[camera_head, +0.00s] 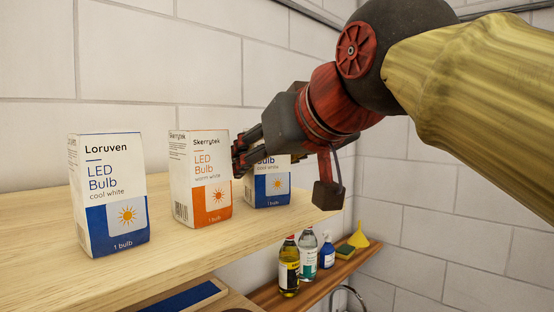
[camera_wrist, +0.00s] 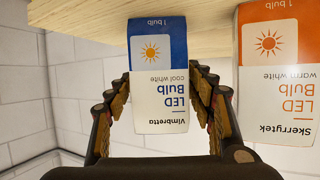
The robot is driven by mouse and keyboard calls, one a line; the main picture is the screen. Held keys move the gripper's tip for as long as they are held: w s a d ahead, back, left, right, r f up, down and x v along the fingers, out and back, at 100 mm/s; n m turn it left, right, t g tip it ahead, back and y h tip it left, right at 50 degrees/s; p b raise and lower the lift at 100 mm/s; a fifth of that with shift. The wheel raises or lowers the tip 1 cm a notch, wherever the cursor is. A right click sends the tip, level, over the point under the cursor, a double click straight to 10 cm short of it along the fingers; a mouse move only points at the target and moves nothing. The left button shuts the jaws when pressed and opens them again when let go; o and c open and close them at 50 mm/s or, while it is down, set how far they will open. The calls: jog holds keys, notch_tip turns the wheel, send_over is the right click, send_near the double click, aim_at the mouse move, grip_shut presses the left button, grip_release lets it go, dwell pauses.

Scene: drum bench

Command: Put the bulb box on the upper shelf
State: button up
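The bulb box (camera_wrist: 160,98), white and blue with the name Vimbretta, stands upright on the light wood shelf (camera_head: 170,268). In the head view the blue-and-white box (camera_head: 271,190) is the rightmost of the boxes, its upper part partly hidden by my gripper (camera_head: 243,157). In the wrist view, which is upside down, the fingers of my gripper (camera_wrist: 160,82) lie on either side of the box. Their tips are close to its sides. I cannot tell whether they press on it or leave a small gap.
An orange-and-white Skerrytek box (camera_head: 200,178) stands close to the left, also in the wrist view (camera_wrist: 275,75). A Loruven box (camera_head: 109,195) stands further left. A lower shelf (camera_head: 270,294) holds bottles (camera_head: 289,268), a blue spray bottle (camera_head: 327,254) and a yellow funnel (camera_head: 358,237).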

jog(key=shift+o, duration=0.9)
jog(key=shift+s+r, duration=0.2)
jog(key=shift+r, duration=0.1)
jog(key=b+v, duration=0.1)
jog(key=v, duration=1)
jog(key=shift+s, duration=0.2)
jog(key=shift+d, duration=0.15)
